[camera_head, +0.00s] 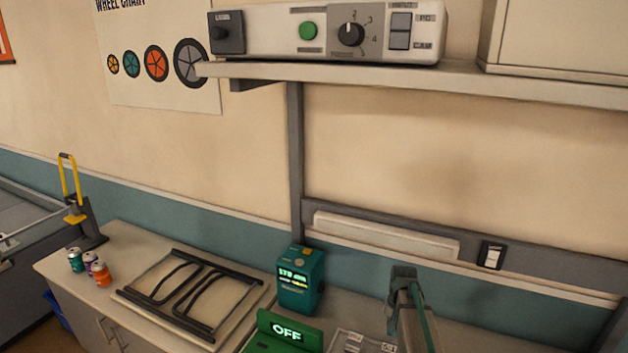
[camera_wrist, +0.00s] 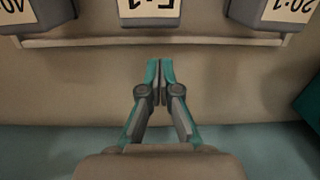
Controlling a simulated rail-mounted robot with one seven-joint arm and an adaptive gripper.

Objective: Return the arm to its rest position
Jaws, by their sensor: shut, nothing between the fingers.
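My gripper (camera_wrist: 160,75) shows in the wrist view with its two teal and grey fingers together and nothing between them. It is in front of a beige surface, apart from the grey bins at the top of that view.
In the wrist view, grey bins with ratio labels, such as the middle bin (camera_wrist: 150,12), stand along a pale ledge (camera_wrist: 150,41). In the head view, a control panel (camera_head: 325,32) sits on a shelf (camera_head: 420,77). Below are a teal device (camera_head: 300,283), a green OFF display (camera_head: 285,333) and several cans (camera_head: 101,273).

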